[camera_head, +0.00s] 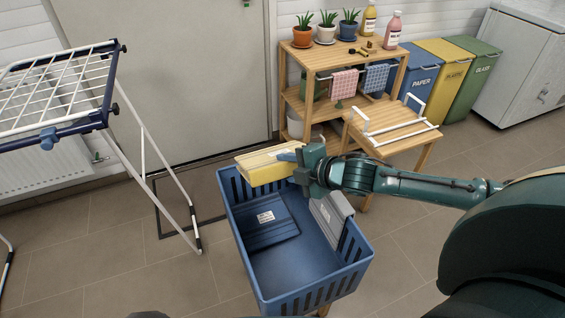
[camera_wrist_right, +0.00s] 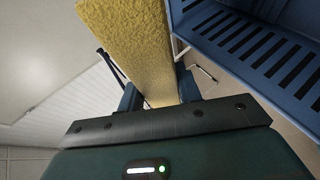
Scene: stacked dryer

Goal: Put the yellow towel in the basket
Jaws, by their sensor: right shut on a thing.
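The yellow towel (camera_head: 262,167) is folded into a flat block. My right gripper (camera_head: 297,160) is shut on its right end and holds it over the far rim of the blue basket (camera_head: 295,287). In the right wrist view, the yellow towel (camera_wrist_right: 135,45) stands between the fingers of the gripper (camera_wrist_right: 158,98), with the basket (camera_wrist_right: 265,50) beside it at upper right. The basket holds a dark blue folded towel (camera_head: 268,222) lying flat and a grey folded towel (camera_head: 332,215) leaning at its right wall. My left gripper is not in view.
A white drying rack (camera_head: 60,92) stands at left. Behind the basket is a wooden shelf (camera_head: 330,58) with potted plants, bottles and hanging cloths, and a small wooden table (camera_head: 395,135). Blue, yellow and green bins (camera_head: 440,75) stand at the back right.

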